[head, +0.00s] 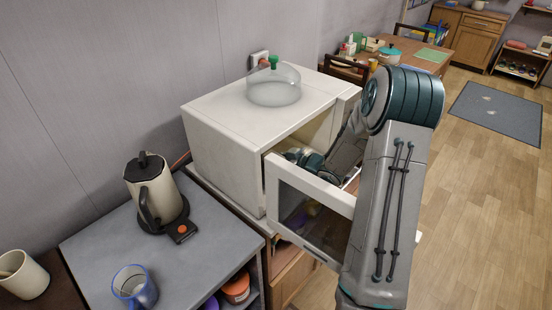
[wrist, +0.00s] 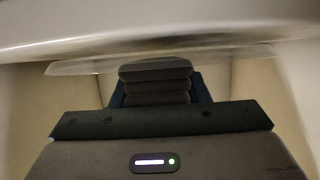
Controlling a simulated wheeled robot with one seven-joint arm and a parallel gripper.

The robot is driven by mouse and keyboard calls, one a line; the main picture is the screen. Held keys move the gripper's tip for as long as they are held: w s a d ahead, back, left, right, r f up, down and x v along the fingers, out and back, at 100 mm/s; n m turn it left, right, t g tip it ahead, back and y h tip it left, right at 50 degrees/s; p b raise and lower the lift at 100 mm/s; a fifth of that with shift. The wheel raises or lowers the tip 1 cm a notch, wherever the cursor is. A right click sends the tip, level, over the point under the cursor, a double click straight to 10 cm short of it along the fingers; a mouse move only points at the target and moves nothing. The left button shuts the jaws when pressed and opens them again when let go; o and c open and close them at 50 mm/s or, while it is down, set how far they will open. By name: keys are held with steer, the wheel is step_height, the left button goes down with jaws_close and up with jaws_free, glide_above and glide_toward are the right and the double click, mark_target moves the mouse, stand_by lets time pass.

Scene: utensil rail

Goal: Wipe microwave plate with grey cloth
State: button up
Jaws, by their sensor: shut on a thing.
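My gripper reaches through the open door into the white microwave (head: 225,150); the head view shows only part of my wrist inside. In the wrist view my gripper (wrist: 156,68) is shut, with its dark ribbed finger pointing deeper into the cavity. What it holds is mostly hidden behind the finger and is likely the grey cloth. A thin, pale, translucent sheet, probably the microwave plate (wrist: 90,67), spreads to both sides of the fingertips. I cannot tell whether cloth and plate touch.
The microwave door (head: 310,205) stands open beside my arm. A glass dome (head: 274,88) sits on top of the microwave. On the grey counter (head: 195,260) are a kettle (head: 153,190) and a blue-rimmed glass (head: 134,287). Open floor lies to the right.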

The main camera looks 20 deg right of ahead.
mark_target(271, 150)
steer(key=shift+s+d, duration=0.75)
steer(key=shift+s, duration=0.3)
steer(key=shift+w+a+f, duration=0.1)
steer(key=shift+w+a, duration=0.35)
steer(key=shift+w, duration=0.2)
steer(key=shift+w+a, duration=0.4)
steer(key=shift+w, duration=0.2)
steer(key=shift+w+a, duration=0.45)
steer(key=shift+w, duration=0.2)
steer(key=shift+w+a, duration=0.4)
steer(key=shift+w, duration=0.2)
steer(key=shift+s+d+p, duration=0.2)
steer(key=shift+s+d, duration=0.35)
steer(key=shift+s, duration=0.3)
steer(key=shift+s+d+p, duration=0.25)
steer(key=shift+s+d, duration=0.35)
steer(key=shift+s, duration=0.25)
steer(key=shift+s+d+p, duration=0.2)
steer(key=shift+s+d, duration=0.35)
steer(key=shift+s, duration=0.3)
steer(key=shift+w+a+r, duration=0.1)
steer(key=shift+w+a, duration=0.5)
steer(key=shift+w, duration=0.25)
steer(key=shift+w+a+r, duration=0.1)
steer(key=shift+w+a, duration=0.45)
steer(key=shift+w, duration=0.35)
steer(key=shift+w+a, duration=0.6)
steer(key=shift+w, duration=0.25)
steer(key=shift+r, duration=0.15)
